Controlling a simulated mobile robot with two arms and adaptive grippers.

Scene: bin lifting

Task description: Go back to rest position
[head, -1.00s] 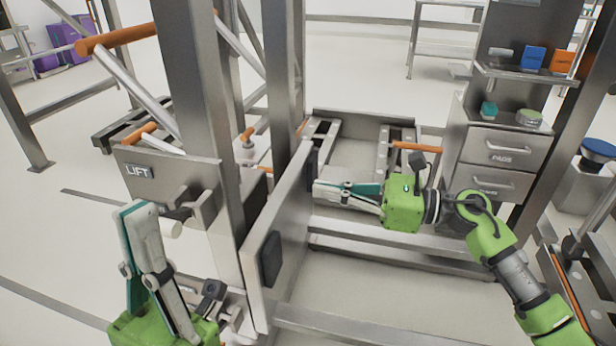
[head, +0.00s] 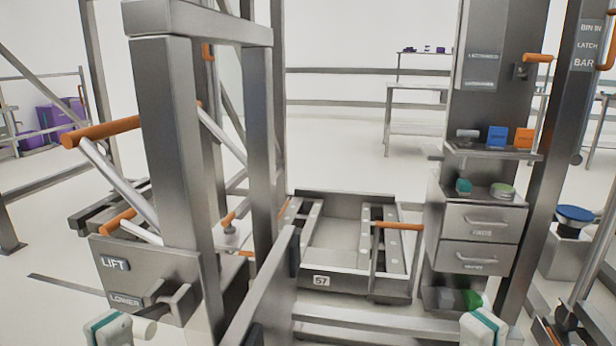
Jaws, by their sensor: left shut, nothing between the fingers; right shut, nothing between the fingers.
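The tip of my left gripper (head: 108,328) shows at the bottom left edge of the head view, pale with a teal pad. It is below the grey panel (head: 150,277) labelled LIFT and LOWER, apart from it as far as I can see. The tip of my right gripper (head: 483,328) shows at the bottom edge right of centre, below the drawer cabinet (head: 481,238). Both grippers are shut and empty, pointing up. The rest of both hands and both arms are below the picture.
A steel frame with uprights (head: 178,150) stands left of centre. An orange-handled lever (head: 103,131) juts out left. A metal cradle (head: 350,285) marked 57 sits in the middle behind a low plate (head: 262,285). A latch bar post (head: 560,150) stands at right. Open floor lies beyond.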

